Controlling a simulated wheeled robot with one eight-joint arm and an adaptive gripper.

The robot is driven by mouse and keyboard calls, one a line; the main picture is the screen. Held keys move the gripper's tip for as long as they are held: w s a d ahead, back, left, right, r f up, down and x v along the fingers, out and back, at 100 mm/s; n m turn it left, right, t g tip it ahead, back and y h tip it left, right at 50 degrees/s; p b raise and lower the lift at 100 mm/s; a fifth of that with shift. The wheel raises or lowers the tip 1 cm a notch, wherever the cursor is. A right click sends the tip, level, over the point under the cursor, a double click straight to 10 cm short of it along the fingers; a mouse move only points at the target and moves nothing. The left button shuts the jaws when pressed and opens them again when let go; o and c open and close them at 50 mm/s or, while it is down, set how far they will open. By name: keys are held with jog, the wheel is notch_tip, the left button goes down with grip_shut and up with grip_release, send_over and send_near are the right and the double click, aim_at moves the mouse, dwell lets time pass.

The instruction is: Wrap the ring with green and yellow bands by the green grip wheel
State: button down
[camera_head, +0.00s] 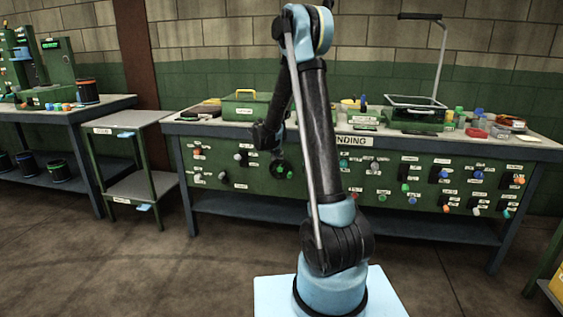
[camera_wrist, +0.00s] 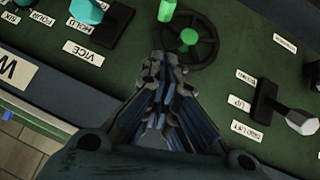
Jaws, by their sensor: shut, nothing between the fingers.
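The green grip wheel (camera_wrist: 206,41) is a dark handwheel with a green hub and a green handle knob on its rim, set on the green front panel. It also shows in the head view (camera_head: 281,168), below my gripper. My gripper (camera_wrist: 165,70) is shut and empty, its fingertips near the lower left of the wheel in the wrist view. I cannot tell whether they touch it. In the head view my gripper (camera_head: 266,136) is small and dark, in front of the bench. I cannot make out a ring with green and yellow bands in either view.
Levers with a cyan knob (camera_wrist: 88,11) and a white knob (camera_wrist: 301,122) flank the wheel. The bench (camera_head: 330,204) carries a green box (camera_head: 245,109), a clear-lidded box (camera_head: 415,116) and an orange ring-like item (camera_head: 511,122). Shelves (camera_head: 127,120) stand left; open floor lies in front.

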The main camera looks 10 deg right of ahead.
send_near(288, 163)
jog(key=x, duration=0.4)
jog(key=shift+w+f, duration=0.1)
jog(key=shift+f, duration=0.1)
jog(key=shift+d+f, duration=0.3)
jog(key=shift+f, duration=0.75)
jog(key=shift+d+f, duration=0.25)
jog(key=shift+f, duration=0.8)
jog(key=shift+a, duration=0.1)
